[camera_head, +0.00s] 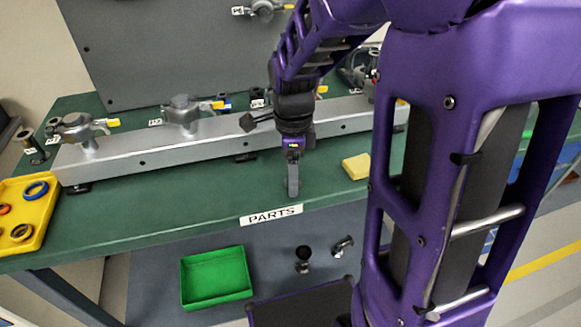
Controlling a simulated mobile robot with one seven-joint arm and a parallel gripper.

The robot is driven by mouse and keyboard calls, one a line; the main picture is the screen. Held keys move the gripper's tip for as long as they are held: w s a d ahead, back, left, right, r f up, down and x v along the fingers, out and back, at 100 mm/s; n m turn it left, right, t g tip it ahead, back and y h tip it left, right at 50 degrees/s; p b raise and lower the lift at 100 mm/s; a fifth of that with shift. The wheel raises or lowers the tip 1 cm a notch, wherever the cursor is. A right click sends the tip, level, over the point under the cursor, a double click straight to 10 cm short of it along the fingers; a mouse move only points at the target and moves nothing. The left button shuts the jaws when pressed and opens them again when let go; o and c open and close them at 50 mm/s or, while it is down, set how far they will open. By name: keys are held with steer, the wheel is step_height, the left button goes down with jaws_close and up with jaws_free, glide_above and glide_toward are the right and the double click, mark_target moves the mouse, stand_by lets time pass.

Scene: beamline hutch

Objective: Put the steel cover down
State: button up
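My gripper (292,190) points down over the front part of the green bench top (200,205), just behind the PARTS label (271,215). I see it side-on, as one narrow grey shape under the purple wrist. I cannot tell whether its fingers are open or shut, or whether a thin steel piece is between them. I cannot make out a steel cover for certain anywhere. The gripper tip is close to the bench top; whether it touches is unclear.
A long metal rail with valves (215,135) runs behind my gripper. A yellow block (356,166) lies to its right, a yellow tray of rings (24,215) at far left. Below are a green bin (215,278), a dark fitting (303,258) and a steel fitting (343,246).

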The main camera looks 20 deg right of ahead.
step_height(320, 180, up, 12)
steer(key=p, duration=0.2)
steer(key=shift+r, duration=0.15)
stand_by(0.4)
